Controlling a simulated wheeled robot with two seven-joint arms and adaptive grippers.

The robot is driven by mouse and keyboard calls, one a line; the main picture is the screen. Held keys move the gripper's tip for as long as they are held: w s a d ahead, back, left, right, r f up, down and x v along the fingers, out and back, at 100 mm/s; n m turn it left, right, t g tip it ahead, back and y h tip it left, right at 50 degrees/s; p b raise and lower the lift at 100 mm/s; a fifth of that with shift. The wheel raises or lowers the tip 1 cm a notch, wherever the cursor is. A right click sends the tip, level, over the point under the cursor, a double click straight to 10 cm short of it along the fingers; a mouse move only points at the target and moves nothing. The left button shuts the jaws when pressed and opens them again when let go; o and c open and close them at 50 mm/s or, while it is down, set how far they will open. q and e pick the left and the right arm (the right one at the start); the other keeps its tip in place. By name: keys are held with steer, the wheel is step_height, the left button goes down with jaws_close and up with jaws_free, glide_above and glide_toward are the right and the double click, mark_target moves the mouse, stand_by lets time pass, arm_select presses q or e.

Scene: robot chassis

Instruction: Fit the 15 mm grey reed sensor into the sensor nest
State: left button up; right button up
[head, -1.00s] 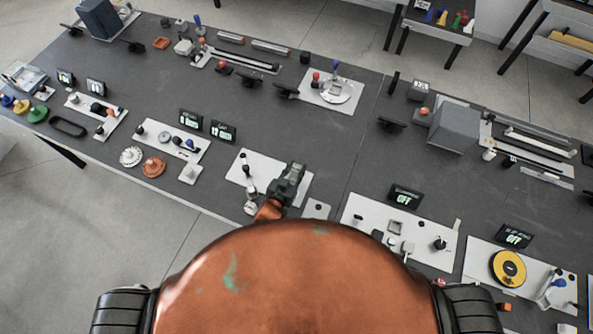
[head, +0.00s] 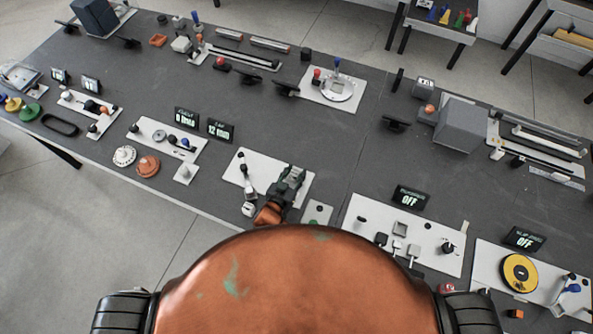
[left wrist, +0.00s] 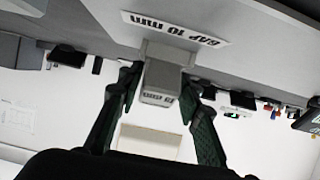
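The grey reed sensor (left wrist: 160,84) is a small block with dark lettering that I cannot read for certain. In the head view my left gripper (head: 291,179) is over the right part of a white station plate (head: 236,175). The fingers hide most of the sensor and nest there. My right gripper is not in view.
A small pale tile (head: 317,213) with a greenish spot lies just right of the gripper. A knob and other small parts stand on the plate's left. Displays (head: 221,131) stand behind. Another plate (head: 362,212) with small blocks is at right. Dark table behind the gripper is clear.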

arm_select(q)
steer(key=shift+o, duration=1)
steer(key=shift+w+d+r, duration=0.1)
steer(key=shift+d+r, duration=0.05)
steer(key=shift+r, duration=0.1)
steer(key=shift+r, duration=0.15)
